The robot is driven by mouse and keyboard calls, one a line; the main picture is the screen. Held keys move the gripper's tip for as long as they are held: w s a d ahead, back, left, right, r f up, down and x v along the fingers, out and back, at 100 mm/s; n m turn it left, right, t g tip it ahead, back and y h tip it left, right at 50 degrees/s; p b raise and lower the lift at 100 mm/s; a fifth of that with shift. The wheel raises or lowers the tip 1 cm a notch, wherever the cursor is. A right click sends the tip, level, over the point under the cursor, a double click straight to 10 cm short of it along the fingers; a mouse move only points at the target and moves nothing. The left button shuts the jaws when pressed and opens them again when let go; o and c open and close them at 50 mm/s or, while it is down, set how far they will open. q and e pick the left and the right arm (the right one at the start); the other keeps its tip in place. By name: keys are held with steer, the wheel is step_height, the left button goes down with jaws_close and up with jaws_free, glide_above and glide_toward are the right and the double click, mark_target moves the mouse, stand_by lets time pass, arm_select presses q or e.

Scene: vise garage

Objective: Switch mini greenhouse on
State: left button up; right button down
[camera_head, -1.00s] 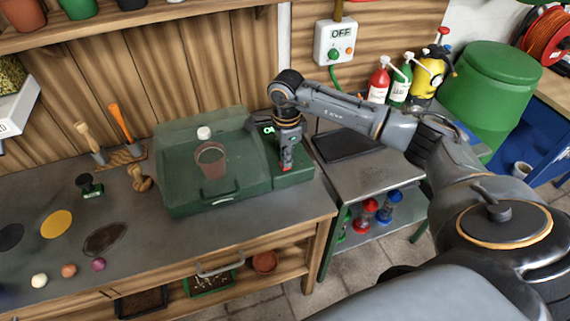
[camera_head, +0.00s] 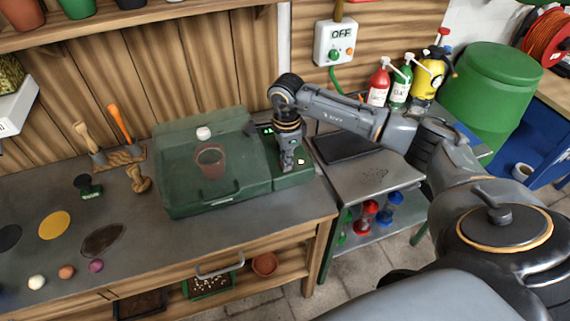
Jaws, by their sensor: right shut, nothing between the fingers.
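The mini greenhouse (camera_head: 235,185) stands on the workbench, a green box with a clear, closed lid and a brown pot (camera_head: 210,161) inside. Its green control panel (camera_head: 300,175) is on the right side. A small green-lit display (camera_head: 267,130) shows at the panel's back, partly hidden by my right arm. A small pale light or button (camera_head: 300,161) shows on the panel. My right gripper (camera_head: 286,168) is shut and empty, pointing down at the panel just left of that pale spot. I cannot tell whether the fingertips touch the panel. My left gripper is not in view.
A wall box (camera_head: 335,42) reading OFF hangs behind. Spray bottles (camera_head: 400,85) and a green barrel (camera_head: 484,85) stand at right. A metal side table (camera_head: 375,175) stands at right.

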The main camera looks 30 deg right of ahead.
steer(key=shift+r+p, duration=1.8)
steer(key=shift+r, duration=1.65)
steer(key=shift+f, duration=0.15)
